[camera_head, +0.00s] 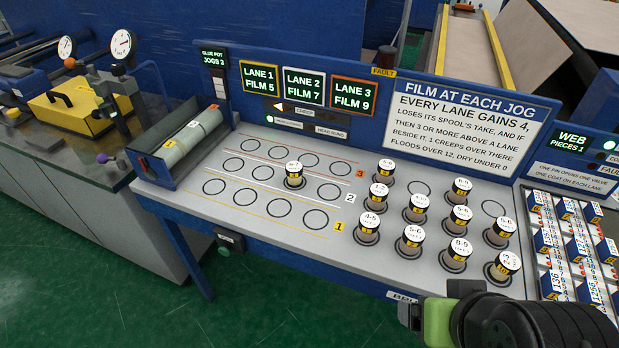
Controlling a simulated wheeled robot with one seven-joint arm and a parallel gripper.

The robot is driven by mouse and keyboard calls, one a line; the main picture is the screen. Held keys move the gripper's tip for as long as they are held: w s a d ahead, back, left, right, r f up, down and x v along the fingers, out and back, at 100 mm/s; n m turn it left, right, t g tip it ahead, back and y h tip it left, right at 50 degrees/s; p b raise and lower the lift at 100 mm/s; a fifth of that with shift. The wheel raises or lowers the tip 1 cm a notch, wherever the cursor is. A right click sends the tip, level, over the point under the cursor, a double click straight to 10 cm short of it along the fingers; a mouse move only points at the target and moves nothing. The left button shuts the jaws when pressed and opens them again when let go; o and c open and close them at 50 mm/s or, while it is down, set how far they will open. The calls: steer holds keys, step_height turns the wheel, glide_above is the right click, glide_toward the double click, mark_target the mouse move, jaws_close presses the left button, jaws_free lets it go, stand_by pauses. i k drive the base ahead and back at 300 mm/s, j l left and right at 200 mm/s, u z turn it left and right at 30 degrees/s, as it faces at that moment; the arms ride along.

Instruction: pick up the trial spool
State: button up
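Several short upright spools with white labelled tops and yellow bands stand on the right part of the grey board, such as one marked 4-5 (369,223) and one marked 8-5 (459,248). A lone spool (294,174), its top print too small to read surely, stands on a ring in the middle lane, left of the group. I cannot tell by name which is the trial spool. My gripper (412,316) is at the bottom right, in front of the board's front edge and apart from the spools. Its fingers are not clear enough to show open or shut.
The grey board (250,221) has three lanes of mostly empty rings. A tray with a pale roll (190,137) stands at its left. Upright lane displays and a sign (459,112) line the back. A rack of labelled boxes (577,247) stands close on the right.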

mark_target(294, 170)
steer(key=i+j+u, duration=0.25)
steer(key=j+u, duration=0.15)
steer(key=i+j+u, duration=0.55)
steer(key=u, duration=0.25)
steer(key=i, duration=0.05)
